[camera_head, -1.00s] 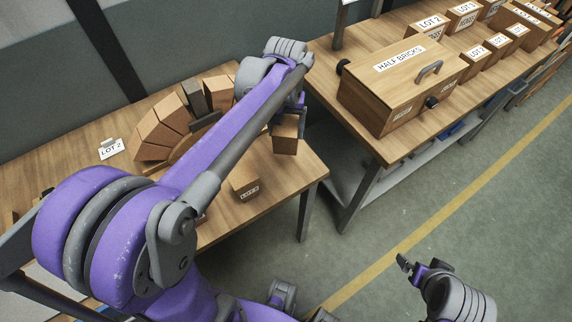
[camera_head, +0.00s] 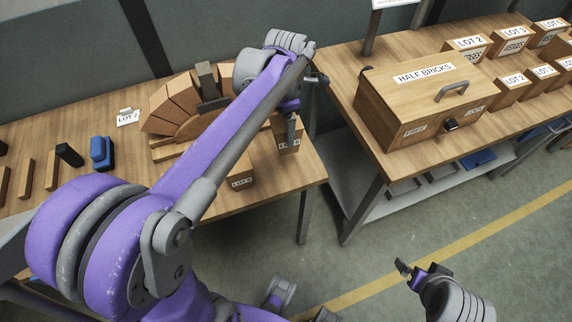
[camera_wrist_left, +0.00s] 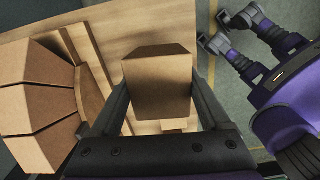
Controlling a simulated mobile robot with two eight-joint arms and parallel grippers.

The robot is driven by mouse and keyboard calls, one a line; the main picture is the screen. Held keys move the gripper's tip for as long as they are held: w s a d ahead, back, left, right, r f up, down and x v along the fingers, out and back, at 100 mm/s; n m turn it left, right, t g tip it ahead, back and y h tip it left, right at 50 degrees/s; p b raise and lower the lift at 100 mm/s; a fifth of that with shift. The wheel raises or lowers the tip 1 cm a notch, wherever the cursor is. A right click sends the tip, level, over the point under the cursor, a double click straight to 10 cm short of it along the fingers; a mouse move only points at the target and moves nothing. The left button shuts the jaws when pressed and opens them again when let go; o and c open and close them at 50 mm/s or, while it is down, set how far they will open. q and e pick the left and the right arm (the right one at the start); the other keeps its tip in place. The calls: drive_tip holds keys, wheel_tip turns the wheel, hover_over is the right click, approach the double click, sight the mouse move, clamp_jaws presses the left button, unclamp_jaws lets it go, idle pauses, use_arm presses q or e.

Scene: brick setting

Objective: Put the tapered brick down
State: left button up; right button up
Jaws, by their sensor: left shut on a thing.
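My left gripper (camera_head: 290,122) is over the right end of the left table. It is shut on the tapered brick, a brown block (camera_wrist_left: 158,88) that sits between its two fingers in the left wrist view. The brick shows partly behind the fingers in the head view (camera_head: 279,128). A small white label shows just below it; I cannot tell whether the brick touches anything beneath.
An arch of tapered bricks (camera_head: 172,108) stands on the left table (camera_head: 95,130), left of my left gripper. A labelled box (camera_head: 241,176) is near the front edge. The right table (camera_head: 400,155) bears a wooden HALF BRICKS box (camera_head: 415,100) and several lot boxes.

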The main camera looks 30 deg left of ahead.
use_arm(q)
drive_tip(key=shift+f+n, duration=0.1)
drive_tip(key=shift+n, duration=0.2)
wheel_tip(320, 180, down, 10)
drive_tip(key=shift+a+r+b, duration=0.1)
drive_tip(key=shift+b, duration=0.25)
drive_tip(key=o, duration=1.6)
drive_tip(key=shift+c, duration=0.2)
